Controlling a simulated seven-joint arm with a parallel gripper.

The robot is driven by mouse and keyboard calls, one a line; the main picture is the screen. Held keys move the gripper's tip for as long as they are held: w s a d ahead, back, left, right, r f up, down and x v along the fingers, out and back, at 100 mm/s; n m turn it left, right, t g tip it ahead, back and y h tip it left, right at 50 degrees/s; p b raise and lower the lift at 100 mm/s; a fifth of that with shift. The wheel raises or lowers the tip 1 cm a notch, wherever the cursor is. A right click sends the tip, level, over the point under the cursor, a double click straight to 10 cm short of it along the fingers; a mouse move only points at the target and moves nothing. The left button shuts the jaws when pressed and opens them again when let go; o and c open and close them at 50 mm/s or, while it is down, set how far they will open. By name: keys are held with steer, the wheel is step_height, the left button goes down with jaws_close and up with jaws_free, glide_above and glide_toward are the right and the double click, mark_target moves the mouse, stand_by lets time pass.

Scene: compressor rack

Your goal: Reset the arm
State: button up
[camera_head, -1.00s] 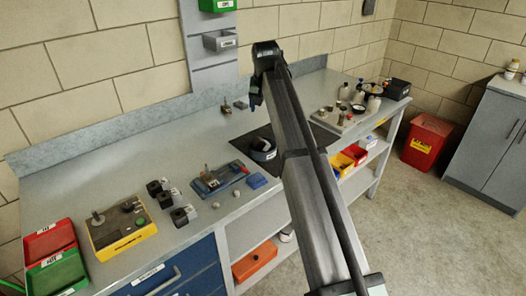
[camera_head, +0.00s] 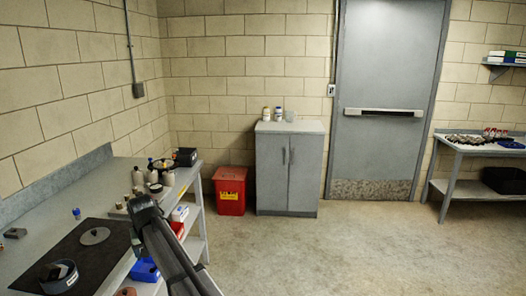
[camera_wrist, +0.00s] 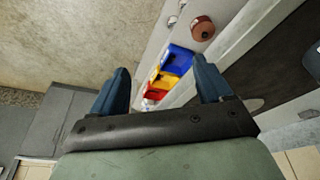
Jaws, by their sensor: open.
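My gripper (camera_head: 138,240) is at the end of my arm in the lower left of the head view, beside the front edge of the grey workbench (camera_head: 40,215). In the wrist view, the two blue fingers of my gripper (camera_wrist: 162,78) stand wide apart with nothing between them. Blue, yellow and red bins (camera_wrist: 170,68) show beyond the fingers, farther off on a shelf. A brown round object (camera_wrist: 202,28) lies past them.
A black mat (camera_head: 75,252) on the bench bears a dark round dish (camera_head: 57,278) and a pale disc (camera_head: 95,236). Bottles (camera_head: 153,172) crowd the bench's far end. A red bin (camera_head: 230,190) and a grey cabinet (camera_head: 288,170) stand beyond. The floor at right is clear.

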steer(key=w+d+f+m, duration=0.1)
steer(key=d+f, duration=0.5)
steer(key=d, duration=0.4)
steer(key=w+d+f+m+g+h, duration=0.1)
steer(key=d+f, duration=0.5)
steer(key=d, duration=0.5)
steer(key=w+d+f+m, duration=0.1)
steer(key=d+f, duration=0.4)
steer(key=d, duration=0.5)
steer(key=s+d+f+m, duration=0.1)
steer(key=s+d+f, duration=0.3)
steer(key=d, duration=0.4)
steer(key=s+d+f+m+g, duration=0.1)
steer(key=s+d+f, duration=0.25)
steer(key=d, duration=0.45)
steer(key=s+d+f+m, duration=0.1)
steer(key=s+d+f, duration=0.3)
steer(key=d, duration=0.5)
steer(key=s+d+f+g, duration=0.1)
steer(key=s+f+g, duration=0.1)
steer(key=s+f, duration=0.5)
steer(key=s+d+f+g, duration=0.1)
steer(key=s+f+g, duration=0.2)
steer(key=s+f, duration=0.4)
steer(key=s+d+f+g, duration=0.1)
steer(key=s+f, duration=0.7)
steer(key=s, duration=1)
steer(key=shift+s+m+g+h, duration=0.3)
steer(key=shift+m+g+h, duration=0.1)
steer(key=shift+g, duration=0.4)
